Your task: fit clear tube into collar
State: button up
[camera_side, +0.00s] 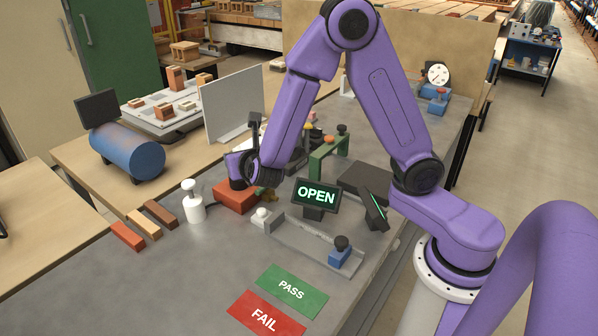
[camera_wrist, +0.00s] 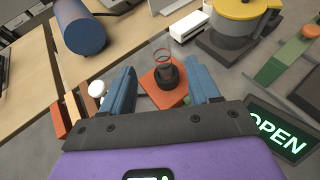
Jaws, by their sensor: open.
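An orange-red block (camera_wrist: 158,98) lies on the grey bench, with a dark round collar (camera_wrist: 168,77) on top. A clear tube with a reddish rim (camera_wrist: 162,56) shows at the collar and looks slightly tilted. I cannot tell how deep it sits. My gripper (camera_wrist: 165,85) is open, its two blue fingers on either side of the block and collar in the wrist view, touching neither that I can see. In the side view my gripper (camera_side: 245,172) is low over the orange-red block (camera_side: 236,197), and the collar and tube are mostly hidden there.
A white plunger bottle (camera_side: 193,203) and several coloured bars (camera_side: 143,223) are left of the block. An OPEN sign (camera_side: 316,195) and a grey channel fixture (camera_side: 300,245) are to the right. A green frame (camera_side: 328,150) stands behind. PASS (camera_side: 292,289) and FAIL (camera_side: 265,313) plates lie in front.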

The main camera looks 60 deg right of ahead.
jog(key=s+r+m+g+y, duration=0.1)
jog(key=s+m+g+y, duration=0.2)
jog(key=s, duration=1.3)
jog(key=s+r+m+g+y, duration=0.1)
jog(key=s+m+g+y, duration=0.3)
jog(key=s+m+g, duration=0.4)
jog(key=s+m, duration=0.6)
jog(key=s, duration=0.2)
jog(key=shift+s+a, duration=0.15)
jog(key=shift+a, duration=0.1)
